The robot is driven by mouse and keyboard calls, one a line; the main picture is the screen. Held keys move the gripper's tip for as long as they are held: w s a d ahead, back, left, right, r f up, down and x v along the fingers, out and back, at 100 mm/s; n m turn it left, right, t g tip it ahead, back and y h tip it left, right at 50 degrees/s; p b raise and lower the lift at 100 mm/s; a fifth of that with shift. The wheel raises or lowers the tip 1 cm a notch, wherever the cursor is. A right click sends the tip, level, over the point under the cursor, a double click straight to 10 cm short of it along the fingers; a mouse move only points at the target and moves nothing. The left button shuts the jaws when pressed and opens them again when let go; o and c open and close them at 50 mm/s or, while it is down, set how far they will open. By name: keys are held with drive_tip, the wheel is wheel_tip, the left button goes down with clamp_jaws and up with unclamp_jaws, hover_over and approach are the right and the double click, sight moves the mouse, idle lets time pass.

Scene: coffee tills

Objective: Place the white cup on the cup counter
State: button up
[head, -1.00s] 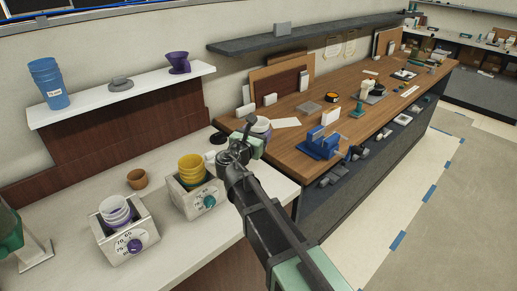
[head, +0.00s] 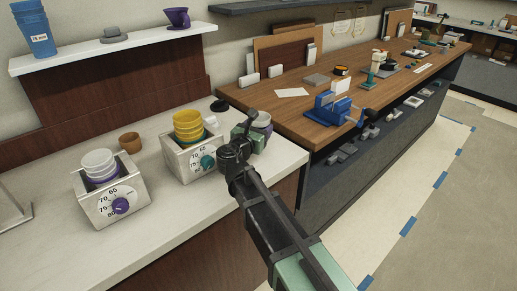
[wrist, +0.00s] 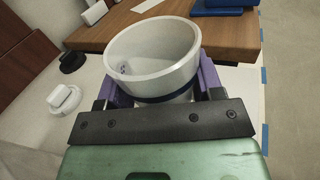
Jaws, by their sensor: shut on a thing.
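Nothing marks which surface is the cup counter. The gap under the cup cannot be judged.
A box with yellow cups (head: 188,122) stands just left of my gripper. A box with white and purple cups (head: 98,163) and a brown cup (head: 130,142) stand farther left. A wooden counter (head: 290,112) with a blue device (head: 332,110) lies right. The white counter's front is clear.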

wheel_tip(320, 180, down, 4)
drive_tip(key=b, duration=0.4)
drive_tip(key=shift+f, duration=0.25)
drive_tip(key=shift+r+p, duration=0.3)
drive_tip(key=shift+f, duration=0.25)
drive_tip(key=o, duration=1)
drive_tip(key=shift+r, duration=0.1)
drive_tip(key=shift+r, duration=0.3)
drive_tip(key=v, duration=1.2)
drive_tip(key=shift+f, duration=0.1)
